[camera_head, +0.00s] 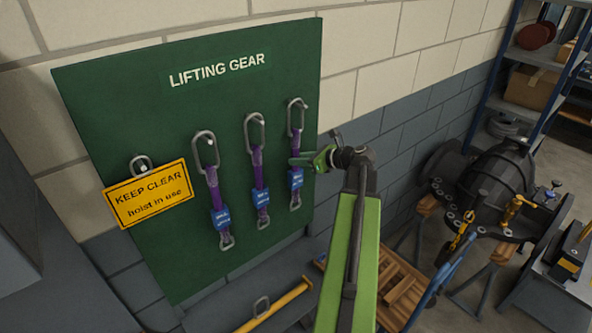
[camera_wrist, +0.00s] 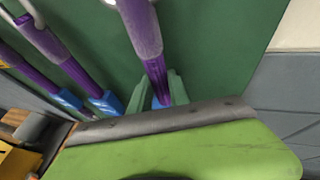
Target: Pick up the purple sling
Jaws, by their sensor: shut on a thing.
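Three purple slings with blue tags hang by metal links from pegs on a green board: a left sling (camera_head: 215,190), a middle sling (camera_head: 259,178) and a right sling (camera_head: 297,143). My gripper (camera_head: 302,160) reaches in from the right at the right sling, just above its blue tag. In the wrist view my gripper (camera_wrist: 161,92) has its green fingers on either side of this purple sling (camera_wrist: 147,38), shut on it. The sling still hangs in line with its peg. The other two slings show at the left of the wrist view.
The green "LIFTING GEAR" board (camera_head: 120,95) is on a block wall. A yellow "KEEP CLEAR" sign (camera_head: 148,194) hangs at its left. A yellow bar (camera_head: 275,307) lies below. A wooden pallet (camera_head: 400,285) and a dark casing (camera_head: 490,185) stand at the right.

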